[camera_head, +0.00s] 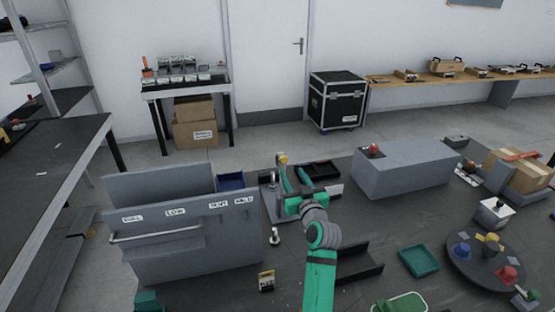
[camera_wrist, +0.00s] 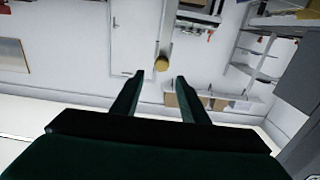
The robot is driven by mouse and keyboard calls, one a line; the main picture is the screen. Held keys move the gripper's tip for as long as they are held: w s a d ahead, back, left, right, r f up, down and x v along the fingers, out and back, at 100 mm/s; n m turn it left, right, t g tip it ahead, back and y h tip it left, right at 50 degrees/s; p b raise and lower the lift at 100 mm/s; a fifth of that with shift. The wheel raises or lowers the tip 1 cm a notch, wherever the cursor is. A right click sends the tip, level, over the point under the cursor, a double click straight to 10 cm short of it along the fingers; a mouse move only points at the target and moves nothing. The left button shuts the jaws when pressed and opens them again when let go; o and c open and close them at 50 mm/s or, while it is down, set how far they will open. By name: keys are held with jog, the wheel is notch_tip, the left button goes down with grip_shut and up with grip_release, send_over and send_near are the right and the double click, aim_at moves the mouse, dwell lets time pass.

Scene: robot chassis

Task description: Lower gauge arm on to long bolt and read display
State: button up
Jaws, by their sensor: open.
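My gripper (camera_head: 292,172), green with a dark body, is open, its fingers pointing away from me. A yellow knob (camera_head: 283,158) on a thin grey arm stands just by the fingertips. In the wrist view the yellow knob (camera_wrist: 162,63) lies in line with the gap between the fingers, near the tips; I cannot tell whether it is between them. The grey gauge stand (camera_head: 269,190) is below and left of the gripper, partly hidden by it. A silver bolt-like piece (camera_head: 274,236) stands on the bench in front of the stand. I cannot make out a readable display.
A grey labelled bin unit (camera_head: 185,240) stands close on the left. A grey block (camera_head: 405,172) with a red knob is on the right. A black tray (camera_head: 357,264), a green tray (camera_head: 419,261) and a round turntable (camera_head: 487,265) with coloured pieces lie nearer right.

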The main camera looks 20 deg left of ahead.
aim_at(284, 160)
jog(key=x, duration=1.1)
jog(key=shift+s+a, duration=0.1)
jog(key=shift+a, duration=0.05)
grip_shut()
jog(key=shift+r, duration=0.1)
